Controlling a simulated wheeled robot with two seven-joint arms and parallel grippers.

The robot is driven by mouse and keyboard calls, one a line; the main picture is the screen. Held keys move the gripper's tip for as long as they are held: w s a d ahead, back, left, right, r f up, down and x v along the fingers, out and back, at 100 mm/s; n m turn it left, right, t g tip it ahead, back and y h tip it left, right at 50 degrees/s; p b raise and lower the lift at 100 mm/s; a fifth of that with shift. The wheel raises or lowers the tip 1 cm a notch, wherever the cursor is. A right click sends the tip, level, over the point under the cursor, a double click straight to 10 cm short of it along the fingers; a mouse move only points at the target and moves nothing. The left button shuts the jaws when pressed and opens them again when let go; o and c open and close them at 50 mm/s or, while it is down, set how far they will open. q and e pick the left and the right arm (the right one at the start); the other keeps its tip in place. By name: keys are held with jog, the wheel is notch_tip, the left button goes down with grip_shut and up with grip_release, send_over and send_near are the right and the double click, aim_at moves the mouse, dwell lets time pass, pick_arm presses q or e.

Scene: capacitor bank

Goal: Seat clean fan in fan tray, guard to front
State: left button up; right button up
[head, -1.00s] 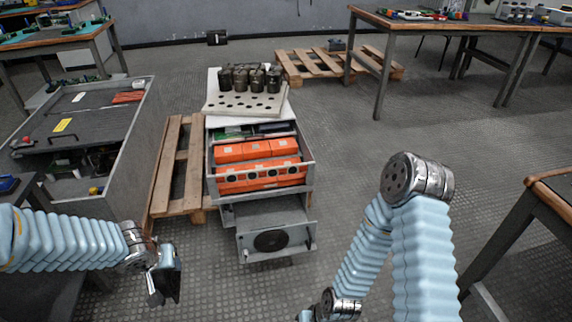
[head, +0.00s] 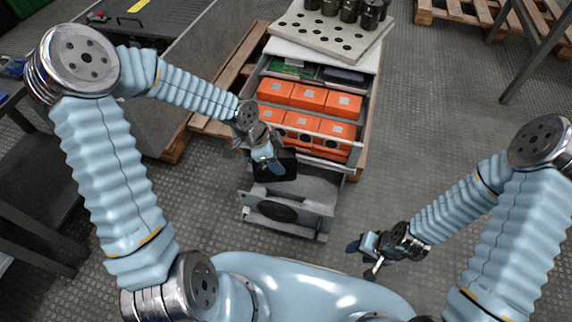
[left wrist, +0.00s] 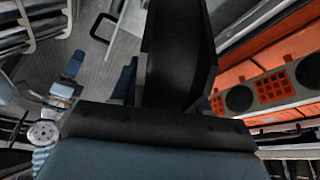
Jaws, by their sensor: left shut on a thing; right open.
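A black, box-like thing, which looks like the fan (head: 285,163), is held by my left gripper (head: 266,160) just above the rear part of the pulled-out grey fan tray (head: 318,190). The tray's front panel has a dark round opening (head: 278,211). I cannot tell whether the fan touches the tray or which way its guard faces. In the left wrist view a dark upright piece (left wrist: 178,50) fills the middle and hides the tray. My right gripper (head: 364,260) is open and empty, to the right of the tray and in front of it.
Orange capacitor modules (head: 306,97) fill the open drawer above the tray, close to my left gripper; their fronts also show in the left wrist view (left wrist: 270,89). A perforated plate (head: 325,38) with dark cylinders lies on top. Floor right of the cabinet is clear.

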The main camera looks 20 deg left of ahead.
pick_arm(q)
jog(key=d+m, duration=0.1)
jog(key=m, duration=0.1)
jog(key=d+f+m+g, duration=0.1)
jog(key=m, duration=0.1)
jog(key=shift+w+d+f+g+b, duration=0.1)
jog(key=shift+d+f+g+b, duration=0.05)
jog(key=shift+g+b, duration=0.2)
notch_tip(320, 180, down, 12)
jog(key=b, duration=0.9)
jog(key=shift+r, duration=0.2)
jog(key=shift+f+b, duration=1.95)
jog(key=shift+f, duration=0.6)
dwell(0.7)
jog(key=o, duration=1.4)
jog(key=shift+c, duration=0.2)
jog(key=p+v, duration=0.4)
jog(key=v, duration=1)
jog(key=shift+f, duration=0.1)
